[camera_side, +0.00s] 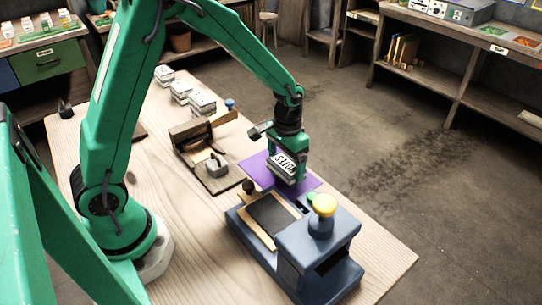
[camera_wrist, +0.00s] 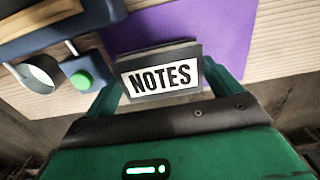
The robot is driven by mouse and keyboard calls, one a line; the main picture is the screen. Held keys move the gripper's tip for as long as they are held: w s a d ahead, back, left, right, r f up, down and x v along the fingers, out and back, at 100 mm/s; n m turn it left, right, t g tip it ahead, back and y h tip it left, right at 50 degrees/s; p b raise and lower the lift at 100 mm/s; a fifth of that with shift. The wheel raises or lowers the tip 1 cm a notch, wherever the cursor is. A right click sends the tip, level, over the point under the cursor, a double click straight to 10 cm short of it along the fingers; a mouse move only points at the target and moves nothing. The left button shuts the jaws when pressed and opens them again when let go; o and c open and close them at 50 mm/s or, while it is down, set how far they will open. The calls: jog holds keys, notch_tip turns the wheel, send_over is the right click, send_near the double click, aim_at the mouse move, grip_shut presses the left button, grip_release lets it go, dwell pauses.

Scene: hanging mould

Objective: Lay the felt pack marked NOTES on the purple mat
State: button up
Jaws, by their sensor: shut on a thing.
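The felt pack marked NOTES (camera_side: 285,165) is a small grey pack with a white label. My gripper (camera_side: 287,175) is shut on it, with the pack between the fingers. In the wrist view the NOTES pack (camera_wrist: 160,77) shows its label facing the camera, between the green fingers of my gripper (camera_wrist: 165,88). The purple mat (camera_side: 256,168) lies on the wooden table below and around the pack in the side view. The purple mat (camera_wrist: 228,38) also shows behind the pack in the wrist view. I cannot tell whether the pack touches the mat.
A wooden tray (camera_side: 218,184) with tools lies to the left. Several pale packs (camera_side: 182,91) stand farther back. Bare table lies at the front left.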

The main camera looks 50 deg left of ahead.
aim_at(286, 164)
jog(key=shift+f, duration=1.1)
jog(key=shift+f, duration=0.15)
jog(key=o, duration=0.8)
jog(key=shift+c, duration=0.2)
notch_tip(286, 164, up, 12)
jog(key=shift+r, duration=0.2)
